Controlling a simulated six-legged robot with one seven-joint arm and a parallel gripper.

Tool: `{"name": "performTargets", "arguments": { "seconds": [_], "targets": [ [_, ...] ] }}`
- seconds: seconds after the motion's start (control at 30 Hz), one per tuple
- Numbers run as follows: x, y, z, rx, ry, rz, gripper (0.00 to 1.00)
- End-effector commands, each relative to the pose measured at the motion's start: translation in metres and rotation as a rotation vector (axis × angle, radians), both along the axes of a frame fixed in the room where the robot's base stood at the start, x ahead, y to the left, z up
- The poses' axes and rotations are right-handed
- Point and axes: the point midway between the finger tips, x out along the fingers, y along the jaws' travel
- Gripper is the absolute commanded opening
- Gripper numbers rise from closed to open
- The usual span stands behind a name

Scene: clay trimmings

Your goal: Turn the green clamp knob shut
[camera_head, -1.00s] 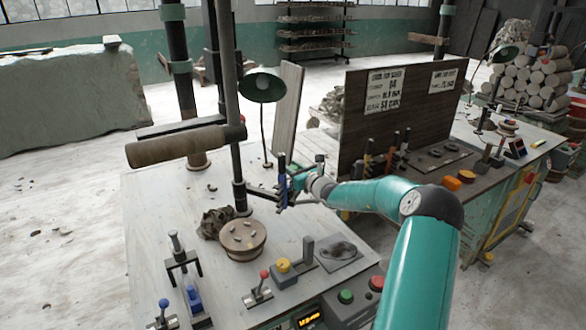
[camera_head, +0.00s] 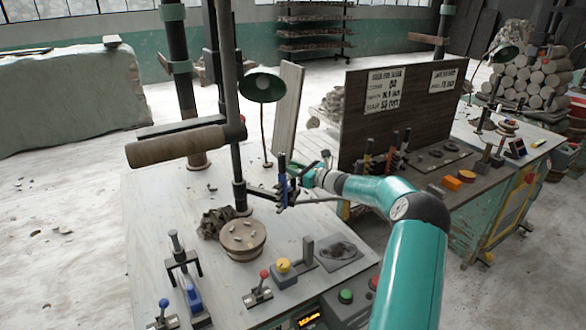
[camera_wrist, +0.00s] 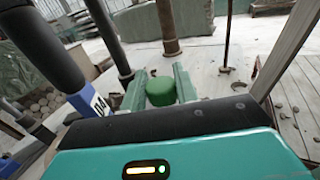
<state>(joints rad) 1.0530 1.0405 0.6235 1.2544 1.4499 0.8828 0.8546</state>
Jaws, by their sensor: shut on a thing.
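The green clamp knob (camera_wrist: 160,91) shows in the wrist view as a round green cap between the two green fingers of my gripper (camera_wrist: 160,72). The fingers are closed on its left and right sides. In the head view my gripper (camera_head: 306,174) is at the clamp arm beside the dark upright post (camera_head: 238,150). The knob cannot be made out there. A blue upright part (camera_head: 282,188) stands just left of my gripper, and a blue part with a white label (camera_wrist: 88,103) shows close at left in the wrist view.
A round wooden disc (camera_head: 242,240) with small clay bits and a dark crumpled lump (camera_head: 214,223) lie below the clamp. A green lamp (camera_head: 262,86) stands behind. A dark board (camera_head: 400,115) stands at right. Levers and buttons line the bench front.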

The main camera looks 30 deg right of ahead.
Motion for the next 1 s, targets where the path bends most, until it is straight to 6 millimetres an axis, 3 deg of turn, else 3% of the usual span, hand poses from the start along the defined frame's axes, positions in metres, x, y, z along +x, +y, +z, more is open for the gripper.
{"name": "performTargets", "arguments": {
  "seconds": [0.33, 0.83, 0.87, 0.97, 1.0],
  "targets": [
    [0.0, -0.0008, 0.0, 0.001, -0.001, 0.155, 0.07],
    [-0.0001, -0.0004, 0.0014, 0.001, -0.003, 0.181, 0.07],
    [-0.0001, -0.0004, 0.0014, 0.001, -0.003, 0.181, 0.32],
    [-0.0001, -0.0004, 0.0013, 0.001, -0.003, 0.181, 0.51],
    [-0.0002, -0.0004, 0.0012, 0.001, -0.003, 0.181, 0.51]
  ]
}}
